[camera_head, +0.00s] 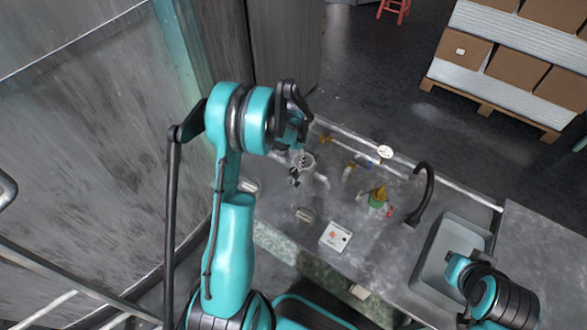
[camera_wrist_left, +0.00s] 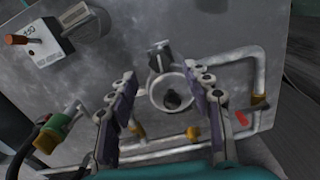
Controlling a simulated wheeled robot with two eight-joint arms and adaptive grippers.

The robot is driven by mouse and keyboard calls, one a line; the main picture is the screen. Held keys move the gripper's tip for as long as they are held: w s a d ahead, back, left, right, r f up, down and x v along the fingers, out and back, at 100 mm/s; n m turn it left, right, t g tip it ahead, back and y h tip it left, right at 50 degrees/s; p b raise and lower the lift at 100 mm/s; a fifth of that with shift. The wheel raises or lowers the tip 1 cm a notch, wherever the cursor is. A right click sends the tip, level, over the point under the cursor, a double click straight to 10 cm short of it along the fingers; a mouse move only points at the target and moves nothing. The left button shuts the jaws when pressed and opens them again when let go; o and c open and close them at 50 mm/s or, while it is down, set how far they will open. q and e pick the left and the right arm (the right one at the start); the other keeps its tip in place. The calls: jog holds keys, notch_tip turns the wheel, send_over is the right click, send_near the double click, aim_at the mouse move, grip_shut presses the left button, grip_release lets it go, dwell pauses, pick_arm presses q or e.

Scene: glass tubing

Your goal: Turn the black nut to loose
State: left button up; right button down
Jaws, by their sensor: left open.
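My left gripper (camera_head: 303,148) is above the glass tubing at the left part of the counter. In the left wrist view its two fingers (camera_wrist_left: 160,75) are spread wide, with nothing between the pads. A round pale ring-shaped fitting (camera_wrist_left: 158,103) shows beyond and between the fingers. A dark part (camera_wrist_left: 172,98) lies inside the ring, and a black knob-like piece (camera_wrist_left: 158,58) sits just above it. I cannot tell for sure which of these is the black nut. In the head view a small black part (camera_head: 294,176) shows beside the pale fitting (camera_head: 304,162). My right arm is at the lower right, over the sink; its fingertips are not clear.
Pale pipes (camera_wrist_left: 262,75) run around the fitting. A white box with a label (camera_head: 336,237) is on the counter (camera_head: 380,250). A green and yellow valve (camera_head: 378,197), a black curved faucet (camera_head: 424,190) and a grey sink (camera_head: 434,262) are to the right.

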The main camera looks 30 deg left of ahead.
aim_at(294, 170)
pick_arm(q)
notch_tip(294, 170, down, 6)
jog(key=shift+r+b, duration=0.15)
jog(key=shift+b, duration=0.6)
